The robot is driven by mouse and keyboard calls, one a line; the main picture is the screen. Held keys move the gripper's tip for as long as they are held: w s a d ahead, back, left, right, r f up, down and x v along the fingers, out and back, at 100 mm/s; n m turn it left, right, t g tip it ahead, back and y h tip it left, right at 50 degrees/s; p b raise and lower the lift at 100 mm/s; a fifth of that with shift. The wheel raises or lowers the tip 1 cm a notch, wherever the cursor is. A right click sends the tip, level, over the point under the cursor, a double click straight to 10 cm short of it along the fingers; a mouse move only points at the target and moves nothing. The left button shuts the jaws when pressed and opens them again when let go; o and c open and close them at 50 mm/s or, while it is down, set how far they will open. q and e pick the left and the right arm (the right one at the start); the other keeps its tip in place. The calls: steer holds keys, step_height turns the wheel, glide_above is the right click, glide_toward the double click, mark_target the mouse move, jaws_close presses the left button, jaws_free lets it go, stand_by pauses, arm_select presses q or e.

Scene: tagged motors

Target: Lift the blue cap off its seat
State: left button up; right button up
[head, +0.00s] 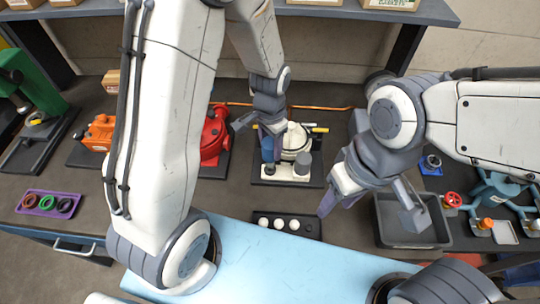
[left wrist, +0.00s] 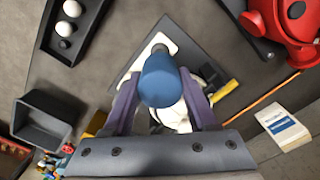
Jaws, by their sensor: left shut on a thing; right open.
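The blue cap (left wrist: 160,82) is between the fingers of my left gripper (left wrist: 158,92), which is shut on it. In the head view the blue cap (head: 267,150) shows just under my left gripper (head: 264,136), at the left side of the white motor (head: 295,142). The motor stands on a dark base plate (head: 315,181) with a white foot. The cap's lower end is hard to see, so I cannot tell whether it touches its seat. My right gripper (head: 370,203) is open and empty, to the right of the motor and nearer the front.
A red motor (head: 212,138) stands close left of the white one. A black tray with white balls (head: 278,224) lies in front. An empty grey bin (head: 390,238) is at right, under my right gripper. An orange motor (head: 101,132) and a purple ring tray (head: 46,213) are at left.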

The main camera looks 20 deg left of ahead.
mark_target(270, 142)
arm_select(q)
step_height(270, 142, up, 6)
steer(key=p, duration=0.3)
steer(key=shift+f, duration=0.1)
step_height(270, 142, up, 2)
steer(key=shift+r+p, duration=0.1)
steer(key=shift+p, duration=1.15)
